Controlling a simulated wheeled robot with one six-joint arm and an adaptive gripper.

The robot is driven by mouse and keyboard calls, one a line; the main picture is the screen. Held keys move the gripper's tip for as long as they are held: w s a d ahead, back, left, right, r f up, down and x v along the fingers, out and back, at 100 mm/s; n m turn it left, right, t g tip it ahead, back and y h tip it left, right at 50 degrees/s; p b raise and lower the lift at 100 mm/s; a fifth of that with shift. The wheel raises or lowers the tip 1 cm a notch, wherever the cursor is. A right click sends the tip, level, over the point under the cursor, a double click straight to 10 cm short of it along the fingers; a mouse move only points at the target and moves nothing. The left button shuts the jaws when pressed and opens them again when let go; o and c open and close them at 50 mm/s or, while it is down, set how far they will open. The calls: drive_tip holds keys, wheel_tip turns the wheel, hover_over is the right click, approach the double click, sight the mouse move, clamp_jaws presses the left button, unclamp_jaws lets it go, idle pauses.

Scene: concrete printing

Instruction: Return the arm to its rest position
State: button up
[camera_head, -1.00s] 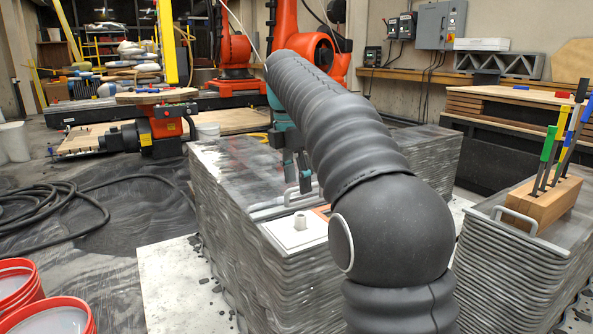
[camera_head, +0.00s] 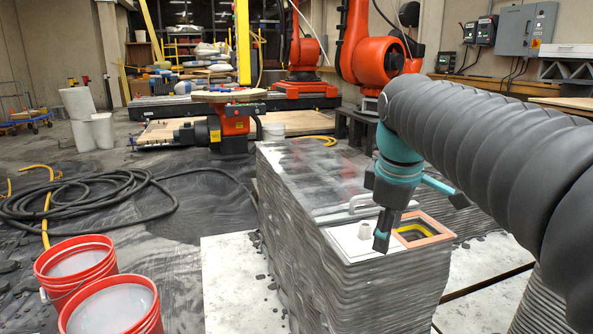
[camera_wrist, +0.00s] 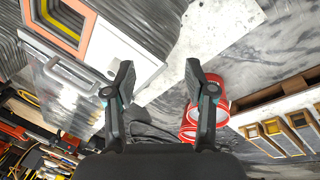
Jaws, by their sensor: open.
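My arm, in a dark ribbed sleeve with a teal wrist, reaches in from the right side of the head view. My gripper (camera_head: 418,222) hangs over the near end of a layered grey concrete block (camera_head: 318,258). It also shows in the wrist view (camera_wrist: 158,75), with its two dark fingers spread wide and nothing between them. In the head view, one finger overlaps a white plate with a small knob (camera_head: 358,240) on the block. Beside the plate is an orange-framed square (camera_head: 421,231) with a yellow and black inside. I cannot tell how high the fingers are above them.
A metal handle (camera_head: 350,207) stands on the block. Red buckets (camera_head: 112,306) with pale contents stand at lower left, and a black hose (camera_head: 85,198) lies coiled behind them. An orange industrial robot (camera_head: 372,52) stands at the back. A pale floor slab (camera_head: 240,280) beside the block is mostly clear.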

drive_tip(key=s+f+m+t, duration=0.2)
drive_tip(key=s+f+m, duration=0.9)
drive_tip(key=s+f, duration=0.4)
drive_tip(key=shift+s+t+y, duration=0.3)
drive_tip(key=shift+s, duration=0.2)
